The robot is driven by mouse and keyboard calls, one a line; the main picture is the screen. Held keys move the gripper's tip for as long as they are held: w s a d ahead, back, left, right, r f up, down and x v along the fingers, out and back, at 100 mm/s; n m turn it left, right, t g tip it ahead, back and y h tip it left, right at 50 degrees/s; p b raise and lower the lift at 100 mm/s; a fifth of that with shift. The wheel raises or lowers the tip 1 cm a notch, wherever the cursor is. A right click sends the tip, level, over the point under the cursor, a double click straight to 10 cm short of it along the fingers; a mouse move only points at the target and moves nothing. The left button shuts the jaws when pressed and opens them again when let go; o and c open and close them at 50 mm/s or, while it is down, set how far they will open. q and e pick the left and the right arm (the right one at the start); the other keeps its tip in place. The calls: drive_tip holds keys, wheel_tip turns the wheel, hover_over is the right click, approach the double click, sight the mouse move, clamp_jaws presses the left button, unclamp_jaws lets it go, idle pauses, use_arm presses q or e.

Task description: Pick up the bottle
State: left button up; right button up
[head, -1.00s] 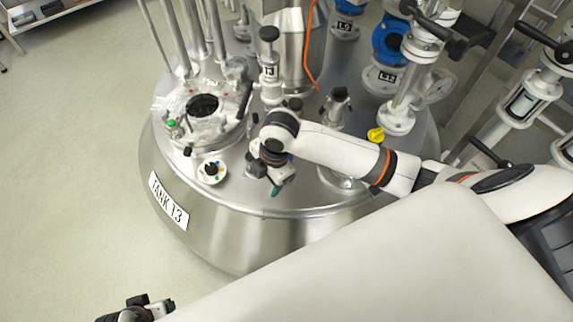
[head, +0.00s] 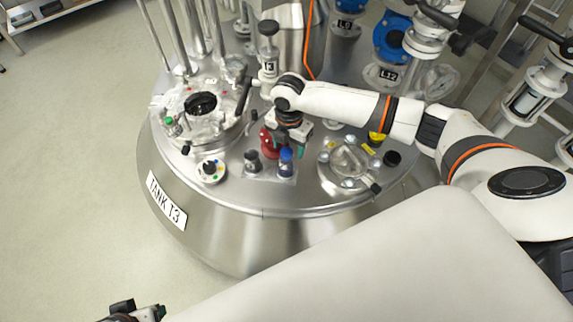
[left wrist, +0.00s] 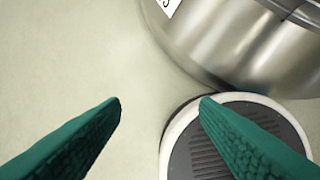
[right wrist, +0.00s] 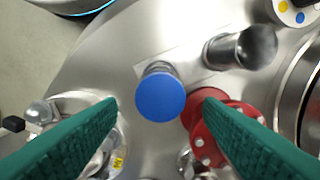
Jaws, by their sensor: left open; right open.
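A small bottle with a blue cap (head: 286,156) stands on the tank top near its front edge. In the right wrist view its blue cap (right wrist: 160,94) is seen from above, between the fingertips in the picture. Beside it stands a similar bottle with a dark cap (head: 252,158), which also shows in the right wrist view (right wrist: 246,48). My right gripper (head: 287,147) is open and empty, above and just behind the blue-capped bottle. My left gripper (left wrist: 160,101) is open and empty over the floor, low at the left of the tank.
The steel tank (head: 225,240) carries a red flanged fitting (head: 268,142) close behind the bottles. A round sight glass (head: 349,160) lies to their right, a small knob dial (head: 210,168) to their left. Tall pipes and valves stand behind. The tank's front rim is clear.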

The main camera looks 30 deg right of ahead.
sight(287, 159)
drive_tip(key=f, duration=0.1)
drive_tip(key=f+b, duration=0.1)
drive_tip(key=f, duration=0.1)
drive_tip(key=a+f+b, duration=0.1)
drive_tip(key=f, duration=0.1)
drive_tip(key=shift+s+f, duration=0.15)
drive_tip(key=shift+s, duration=0.1)
drive_tip(key=c, duration=1.1)
